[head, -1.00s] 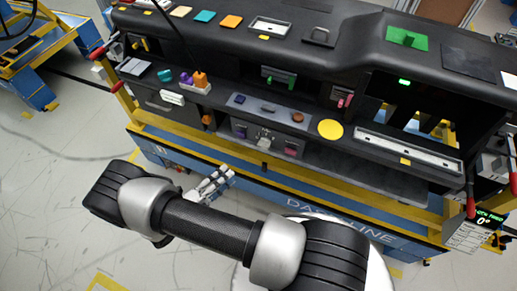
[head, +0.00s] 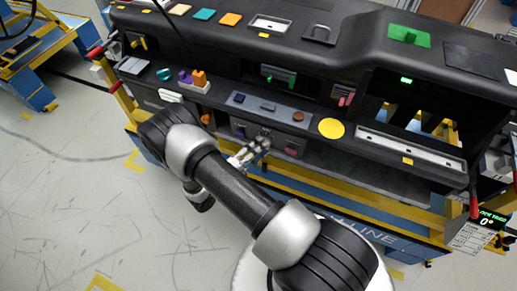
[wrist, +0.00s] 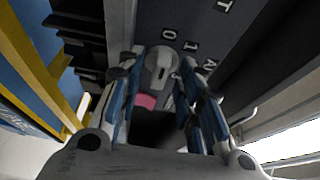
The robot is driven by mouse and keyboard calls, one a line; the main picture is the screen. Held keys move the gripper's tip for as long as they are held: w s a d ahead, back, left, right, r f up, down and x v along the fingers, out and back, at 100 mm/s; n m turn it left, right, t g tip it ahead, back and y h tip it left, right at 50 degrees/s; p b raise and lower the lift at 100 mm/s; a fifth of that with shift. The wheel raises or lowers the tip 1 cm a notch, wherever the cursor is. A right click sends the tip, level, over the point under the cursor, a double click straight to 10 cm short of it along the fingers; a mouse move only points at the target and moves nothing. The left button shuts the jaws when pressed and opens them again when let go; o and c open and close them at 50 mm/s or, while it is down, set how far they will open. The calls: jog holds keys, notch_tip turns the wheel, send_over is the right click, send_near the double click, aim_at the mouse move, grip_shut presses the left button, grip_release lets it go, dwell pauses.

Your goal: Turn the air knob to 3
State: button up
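The air knob (wrist: 161,67) is a round grey knob with a raised grip on a dark panel in the wrist view. White labels stand around it; a 0 is readable above it, the others are small or turned. My gripper (wrist: 164,60) is open, with one finger on each side of the knob; I cannot tell whether they touch it. In the head view my gripper (head: 252,152) is at the front of the lower control panel (head: 240,128), where it partly hides the knob.
A pink part (wrist: 147,101) shows below the knob in the wrist view. A yellow disc (head: 331,128) and several small controls sit on the ledge above the panel. A yellow and blue frame (head: 300,190) runs below. A green display (head: 487,218) reads 0°.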

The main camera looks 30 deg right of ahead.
jog(key=shift+c, duration=0.5)
grip_shut()
jog(key=shift+m, duration=0.3)
jog(key=shift+s+d+r+m+t+y+b, duration=0.15)
jog(key=shift+m+t+y+b, duration=0.8)
jog(key=shift+m, duration=2.2)
jog(key=shift+s+d+r+m+t+y+b, duration=0.2)
jog(key=shift+m+t+y, duration=1.5)
jog(key=shift+m, duration=1.5)
jog(key=shift+s+d+f+m+t+y+b, duration=0.2)
jog(key=shift+m+t+y+b, duration=0.5)
jog(key=shift+m+y, duration=1.75)
jog(key=shift+r+m+t+h, duration=0.2)
jog(key=shift+m+t+h, duration=0.05)
jog(key=shift+m+h, duration=0.6)
